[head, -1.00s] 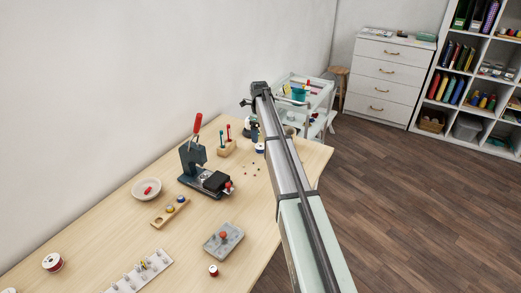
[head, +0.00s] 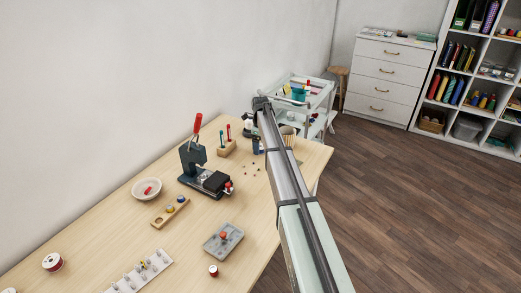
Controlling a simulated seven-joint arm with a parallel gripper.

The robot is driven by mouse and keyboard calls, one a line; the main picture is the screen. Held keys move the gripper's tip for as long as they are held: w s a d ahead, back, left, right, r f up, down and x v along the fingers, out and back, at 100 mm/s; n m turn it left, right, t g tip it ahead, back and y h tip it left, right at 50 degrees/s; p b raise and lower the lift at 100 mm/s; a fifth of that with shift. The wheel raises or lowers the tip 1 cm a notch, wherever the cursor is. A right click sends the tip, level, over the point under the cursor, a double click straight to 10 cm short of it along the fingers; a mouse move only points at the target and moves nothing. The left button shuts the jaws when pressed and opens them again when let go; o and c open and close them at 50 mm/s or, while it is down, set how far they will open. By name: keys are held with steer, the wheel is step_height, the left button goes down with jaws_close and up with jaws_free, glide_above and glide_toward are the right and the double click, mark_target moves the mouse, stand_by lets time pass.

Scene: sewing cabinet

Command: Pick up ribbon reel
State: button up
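A blue reel (head: 257,147) with a pale rim stands near the far right part of the table, small and partly covered by my gripper. A white reel wound with red (head: 53,262) lies at the table's front left, far from my gripper. Which of them is the ribbon reel is not plain. My gripper (head: 255,138) points down from the end of my arm, right at or just above the blue reel. Its fingers are too small and too covered to show whether they are open, or touching the reel.
A striped cup (head: 289,131) is right of my gripper.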

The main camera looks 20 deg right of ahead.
steer(key=c, duration=1.1)
steer(key=shift+o, duration=0.2)
step_height(320, 180, up, 10)
